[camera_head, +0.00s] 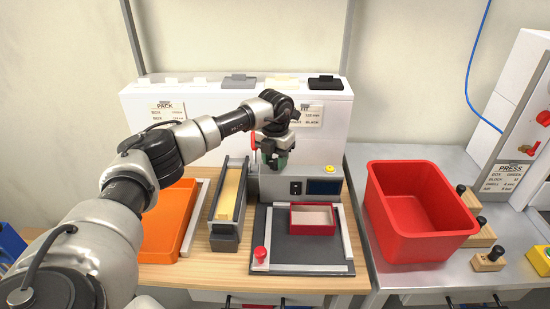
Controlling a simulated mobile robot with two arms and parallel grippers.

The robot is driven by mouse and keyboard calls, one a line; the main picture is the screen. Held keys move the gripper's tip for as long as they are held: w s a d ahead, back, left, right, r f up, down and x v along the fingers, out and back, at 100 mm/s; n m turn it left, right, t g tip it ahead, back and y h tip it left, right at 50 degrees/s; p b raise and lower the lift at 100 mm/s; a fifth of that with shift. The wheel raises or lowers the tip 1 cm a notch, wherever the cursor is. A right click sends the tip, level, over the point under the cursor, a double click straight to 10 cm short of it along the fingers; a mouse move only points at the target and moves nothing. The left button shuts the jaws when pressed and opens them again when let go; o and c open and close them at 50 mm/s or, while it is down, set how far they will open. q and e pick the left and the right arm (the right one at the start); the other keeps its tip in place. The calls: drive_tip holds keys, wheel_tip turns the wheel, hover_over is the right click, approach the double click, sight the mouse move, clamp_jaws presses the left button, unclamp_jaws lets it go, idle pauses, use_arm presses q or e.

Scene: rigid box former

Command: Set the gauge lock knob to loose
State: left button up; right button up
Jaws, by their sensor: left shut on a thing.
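My left gripper (273,163) is at the back of the bench, at the left end of the grey unit with a dark display (322,187). It is shut on a small dark green part, mostly hidden by the fingers; I cannot tell whether this is the gauge lock knob. A red round knob (260,254) stands at the front left corner of the black plate (300,242), well apart from the gripper. No loose or tight marking is readable. My right gripper is not in view.
A red open box (314,229) sits on the black plate between metal rails. A narrow tray (228,205) and an orange tray (170,225) are to the left. A large red bin (420,242) is to the right. A white panel (345,110) stands behind.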

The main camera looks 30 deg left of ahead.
sight(275, 161)
use_arm(q)
drive_tip(key=shift+r+n, duration=0.1)
drive_tip(key=shift+n, duration=0.2)
drive_tip(key=o, duration=0.9)
wheel_tip(275, 161, up, 11)
drive_tip(key=shift+f+b, duration=0.1)
drive_tip(key=shift+b, duration=0.95)
